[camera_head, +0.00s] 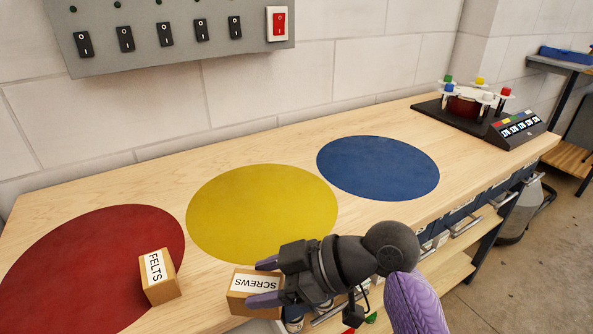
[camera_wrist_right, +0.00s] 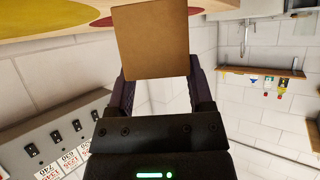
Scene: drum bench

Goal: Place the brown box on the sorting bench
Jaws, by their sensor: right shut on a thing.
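A brown box labelled SCREWS (camera_head: 240,304) is between the fingers of my right gripper (camera_head: 264,281) at the front edge of the wooden sorting bench (camera_head: 222,158). My right gripper is shut on it. In the right wrist view the same box (camera_wrist_right: 153,42) shows as a plain brown face between the fingers. I cannot tell whether it touches the bench top. A second brown box labelled FELTS (camera_head: 159,285) stands to its left, at the right edge of the red circle (camera_head: 90,255). My left gripper is out of view.
A yellow circle (camera_head: 262,212) and a blue circle (camera_head: 378,167) lie clear on the bench. A black stand with a dark red drum (camera_head: 468,104) is at the far right end. A grey switch panel (camera_head: 180,45) hangs on the wall behind.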

